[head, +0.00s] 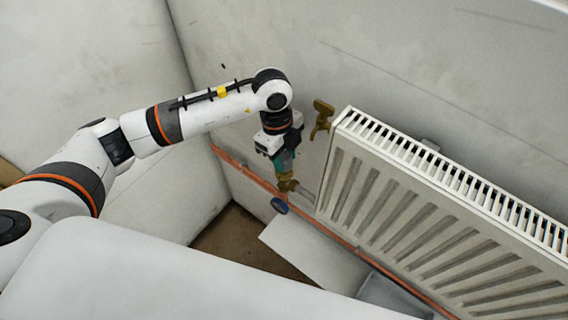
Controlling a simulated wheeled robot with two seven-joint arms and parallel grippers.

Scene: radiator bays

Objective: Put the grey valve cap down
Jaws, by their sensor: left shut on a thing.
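My left gripper (286,168) points down beside the left end of the radiator, just above the lower brass valve (288,185). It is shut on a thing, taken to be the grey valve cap. The fingers and the small scale hide the cap, so I cannot make out its shape. I cannot tell whether the held thing touches the valve. My right gripper is not in view.
The white radiator (430,215) hangs on the wall at the right, with another brass valve (321,118) at its upper left corner. A pale flat panel (315,255) lies below.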

